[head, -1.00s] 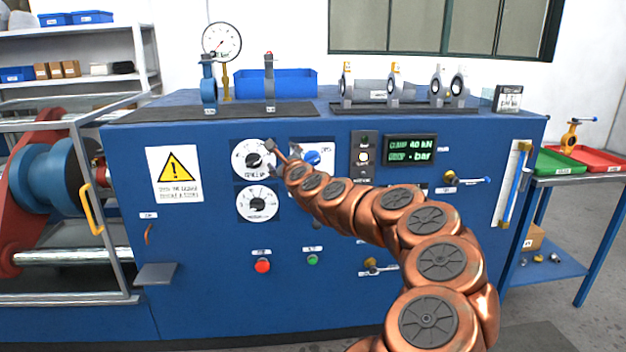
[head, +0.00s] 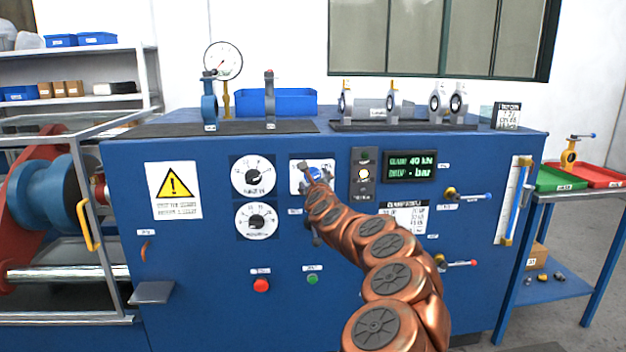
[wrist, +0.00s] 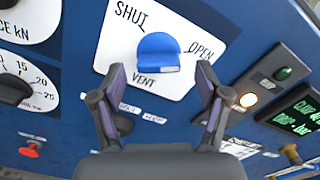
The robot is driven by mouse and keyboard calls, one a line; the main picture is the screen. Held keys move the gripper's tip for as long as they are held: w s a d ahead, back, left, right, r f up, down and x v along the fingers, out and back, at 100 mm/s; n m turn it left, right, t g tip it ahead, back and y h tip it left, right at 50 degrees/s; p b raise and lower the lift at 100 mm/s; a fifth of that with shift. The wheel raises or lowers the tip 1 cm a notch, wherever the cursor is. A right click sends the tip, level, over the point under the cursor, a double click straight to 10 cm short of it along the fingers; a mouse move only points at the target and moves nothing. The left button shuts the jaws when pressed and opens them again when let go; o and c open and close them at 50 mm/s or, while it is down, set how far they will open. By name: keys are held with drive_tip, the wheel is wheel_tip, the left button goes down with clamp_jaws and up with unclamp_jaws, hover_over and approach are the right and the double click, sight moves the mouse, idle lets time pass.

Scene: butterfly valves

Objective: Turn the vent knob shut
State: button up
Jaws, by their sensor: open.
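The blue vent knob (head: 319,173) sits on a white plate (wrist: 112,42) on the front of the blue bench. In the wrist view the knob (wrist: 158,52) is between a SHUT mark at upper left and an OPEN mark at right, with VENT printed below. I cannot tell which mark it points to. My gripper (wrist: 161,72) is open and empty. Its two fingers straddle the knob's lower end in the picture, apart from its sides. In the head view my gripper (head: 309,168) is in front of the plate and partly hides the knob.
Two white dials (head: 253,176) are left of the plate. A lamp panel (head: 363,174) and a green-lettered display (head: 410,165) are to the right. A red button (head: 261,285) and a green button (head: 312,279) are lower down. Valve levers (head: 470,196) stick out at right.

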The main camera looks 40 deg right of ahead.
sight(313, 178)
drive_tip(key=shift+b+x, duration=0.4)
drive_tip(key=shift+x, duration=0.95)
drive_tip(key=shift+w, duration=0.15)
drive_tip(key=shift+c, duration=0.2)
drive_tip(key=shift+r, duration=0.1)
drive_tip(key=c, duration=1)
